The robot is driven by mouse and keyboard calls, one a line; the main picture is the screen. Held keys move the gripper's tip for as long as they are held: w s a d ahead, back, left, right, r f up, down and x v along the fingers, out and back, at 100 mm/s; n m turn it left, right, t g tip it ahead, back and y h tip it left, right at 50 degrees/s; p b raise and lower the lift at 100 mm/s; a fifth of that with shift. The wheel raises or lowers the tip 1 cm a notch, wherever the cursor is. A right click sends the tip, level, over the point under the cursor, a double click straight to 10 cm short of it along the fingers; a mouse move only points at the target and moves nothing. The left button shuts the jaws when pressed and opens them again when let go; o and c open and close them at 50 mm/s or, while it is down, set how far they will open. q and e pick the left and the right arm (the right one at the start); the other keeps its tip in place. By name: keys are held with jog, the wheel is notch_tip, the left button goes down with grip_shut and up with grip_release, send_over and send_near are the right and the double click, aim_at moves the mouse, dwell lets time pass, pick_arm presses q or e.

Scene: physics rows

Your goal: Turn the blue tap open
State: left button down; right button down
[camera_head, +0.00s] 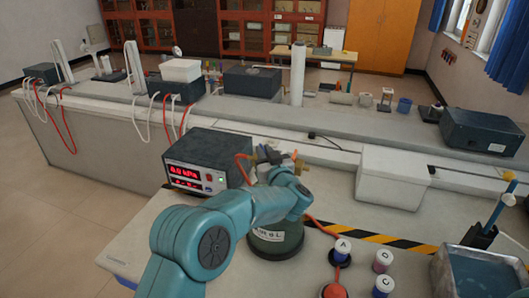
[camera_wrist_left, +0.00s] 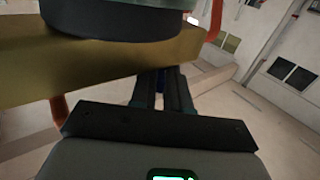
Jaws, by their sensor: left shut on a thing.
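A green vessel (camera_head: 275,240) with a pale label stands on the bench in the head view, partly behind my left arm. Brass fittings (camera_head: 289,162) show above it, just past my left wrist. My left gripper (camera_head: 268,155) is at these fittings, its fingertips mostly hidden by my own wrist. In the left wrist view a large brass bar (camera_wrist_left: 100,65) crosses close in front. The rest of the tap is hidden. My right gripper is not in view.
A pressure meter (camera_head: 207,160) with red digits stands left of the vessel. An orange hose (camera_head: 322,228) runs to its right. A white box (camera_head: 392,178) sits behind.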

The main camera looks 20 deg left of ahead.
pick_arm(q)
jog(key=shift+r, duration=0.1)
jog(key=c, duration=1.3)
grip_release()
jog(key=shift+o, duration=0.4)
jog(key=shift+w+a, duration=0.1)
jog(key=shift+s+d+b, duration=0.3)
jog(key=shift+s+d, duration=0.05)
jog(key=shift+s, duration=0.1)
jog(key=b+v, duration=0.4)
jog(key=v, duration=1.1)
jog(key=shift+b, duration=0.3)
